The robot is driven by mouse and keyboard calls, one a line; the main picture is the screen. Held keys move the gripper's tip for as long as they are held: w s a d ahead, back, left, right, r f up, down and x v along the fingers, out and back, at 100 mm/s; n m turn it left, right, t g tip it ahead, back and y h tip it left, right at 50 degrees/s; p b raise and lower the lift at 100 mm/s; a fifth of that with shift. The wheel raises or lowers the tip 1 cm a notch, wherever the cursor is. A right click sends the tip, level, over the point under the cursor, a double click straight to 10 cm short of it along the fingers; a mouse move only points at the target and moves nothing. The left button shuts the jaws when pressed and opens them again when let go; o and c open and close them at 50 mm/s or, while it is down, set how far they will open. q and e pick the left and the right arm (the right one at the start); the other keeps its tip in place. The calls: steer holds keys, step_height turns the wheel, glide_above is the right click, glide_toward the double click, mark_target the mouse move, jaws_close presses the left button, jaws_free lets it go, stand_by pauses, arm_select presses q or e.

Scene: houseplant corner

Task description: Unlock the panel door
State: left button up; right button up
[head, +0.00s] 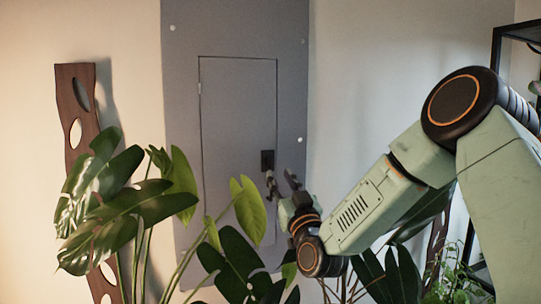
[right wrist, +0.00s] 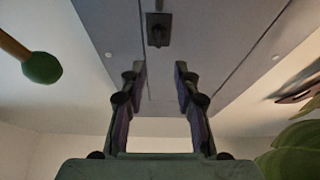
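The grey panel door (head: 238,120) is closed flat in a grey wall panel (head: 183,80). A small black latch (head: 267,160) sits at the door's right edge. In the right wrist view the latch (right wrist: 158,30) shows as a dark plate with a narrow piece on it, beyond the fingertips. My right gripper (head: 281,180) is just below and right of the latch in the head view. In the right wrist view its two fingers (right wrist: 160,72) are spread apart with nothing between them. Whether a finger touches the latch cannot be told. My left gripper is not in view.
Broad-leaved plants (head: 125,195) stand in front of the panel, with leaves close below my right gripper. A dark wooden board with holes (head: 76,105) is at left. A black shelf (head: 497,50) stands at right. A green-tipped stick (right wrist: 42,67) shows in the right wrist view.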

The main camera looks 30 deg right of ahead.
mark_target(270, 160)
steer(key=x, duration=0.4)
steer(key=p+x, duration=0.1)
steer(key=x, duration=0.1)
steer(key=shift+w+f, duration=0.2)
steer(key=shift+f, duration=0.05)
steer(key=shift+w+r, duration=0.3)
steer(key=shift+w, duration=0.05)
steer(key=shift+w+d+f, duration=0.2)
steer(key=shift+w+d, duration=0.05)
steer(key=shift+d, duration=0.35)
steer(key=shift+a+r, duration=0.1)
steer(key=shift+a, duration=0.3)
steer(key=c, duration=0.3)
steer(key=shift+c, duration=0.7)
steer(key=shift+s+d, duration=0.1)
steer(key=shift+d, duration=0.1)
jaws_close()
steer(key=shift+a, duration=0.1)
